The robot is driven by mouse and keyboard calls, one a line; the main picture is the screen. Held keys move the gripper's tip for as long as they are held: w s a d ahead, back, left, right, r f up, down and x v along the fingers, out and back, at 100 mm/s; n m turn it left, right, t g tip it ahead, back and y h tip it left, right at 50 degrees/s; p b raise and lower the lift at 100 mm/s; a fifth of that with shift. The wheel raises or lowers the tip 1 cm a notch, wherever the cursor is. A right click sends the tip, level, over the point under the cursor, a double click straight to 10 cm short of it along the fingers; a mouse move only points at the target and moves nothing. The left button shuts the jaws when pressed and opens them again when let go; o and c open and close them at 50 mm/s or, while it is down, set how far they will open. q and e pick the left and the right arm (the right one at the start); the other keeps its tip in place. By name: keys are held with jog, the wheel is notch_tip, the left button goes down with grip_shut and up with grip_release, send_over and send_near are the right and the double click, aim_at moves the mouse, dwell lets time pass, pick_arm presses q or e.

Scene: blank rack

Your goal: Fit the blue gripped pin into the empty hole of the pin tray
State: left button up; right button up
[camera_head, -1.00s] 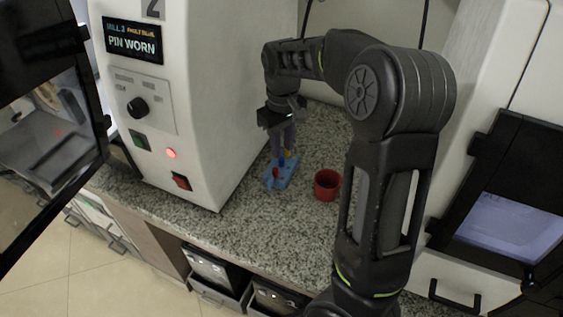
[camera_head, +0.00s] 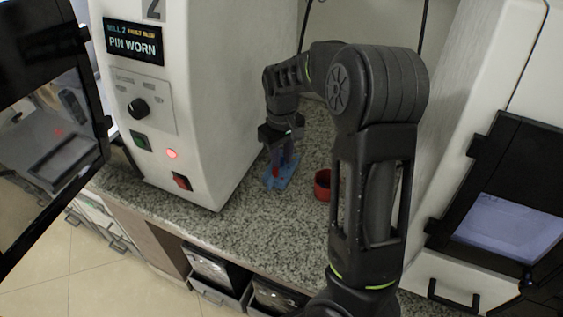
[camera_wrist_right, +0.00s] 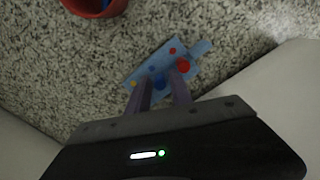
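My right gripper (camera_head: 282,158) points down over the blue pin tray (camera_head: 271,184) on the speckled counter. In the right wrist view its two fingers (camera_wrist_right: 160,76) stand a little apart, with the blue pin (camera_wrist_right: 158,83) between their tips, low against the tray (camera_wrist_right: 202,48). The fingers appear shut on it. The pin's lower end and its hole are hidden, so I cannot tell how deep it sits. A large red pin (camera_wrist_right: 183,66), a smaller red spot (camera_wrist_right: 172,50) and an orange spot (camera_wrist_right: 134,84) show on the tray. My left gripper is out of view.
A red cup (camera_head: 322,186) stands right of the tray, apart from it. A white machine (camera_head: 215,90) with a "PIN WORN" display (camera_head: 134,38) rises close on the left. The counter (camera_head: 250,222) in front is clear.

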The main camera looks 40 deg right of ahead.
aim_at(282, 159)
jog(key=shift+c, duration=0.6)
grip_shut()
jog(key=shift+r, duration=0.15)
notch_tip(282, 159, up, 10)
dwell(0.3)
jog(key=shift+s+a+f, duration=0.1)
jog(key=shift+f, duration=0.1)
dwell(0.5)
